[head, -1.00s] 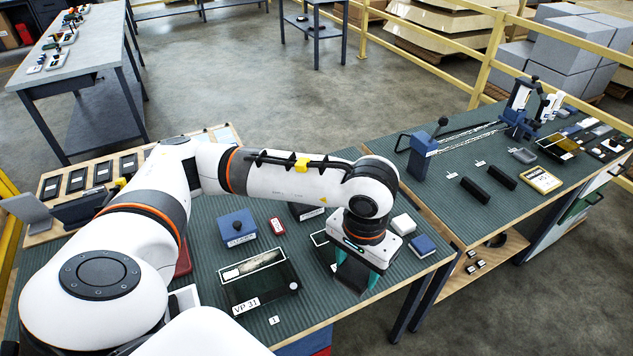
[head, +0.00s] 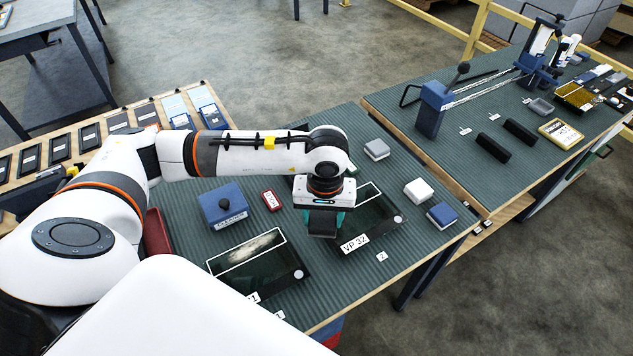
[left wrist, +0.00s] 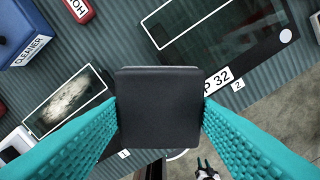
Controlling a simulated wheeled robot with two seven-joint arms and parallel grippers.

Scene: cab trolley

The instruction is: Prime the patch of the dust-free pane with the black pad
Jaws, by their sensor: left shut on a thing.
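My left gripper (head: 323,218) is shut on a black pad (left wrist: 158,108), held between its teal fingers. It is over the left edge of the dark pane VP 32 (head: 375,232), tagged 2, whose white-outlined patch looks clear and is partly hidden by my arm; this pane also shows in the left wrist view (left wrist: 235,50). I cannot tell whether the pad touches anything. To the left lies the pane VP 31 (head: 282,280), with a whitish dusty smear inside its outlined patch; it also shows in the left wrist view (left wrist: 92,118).
A blue cleaner box (head: 222,206) and a red item (head: 271,200) stand behind VP 31. A grey block (head: 376,149), a white block (head: 418,191) and a blue block (head: 441,215) lie around VP 32. A second bench (head: 480,130) adjoins at the right.

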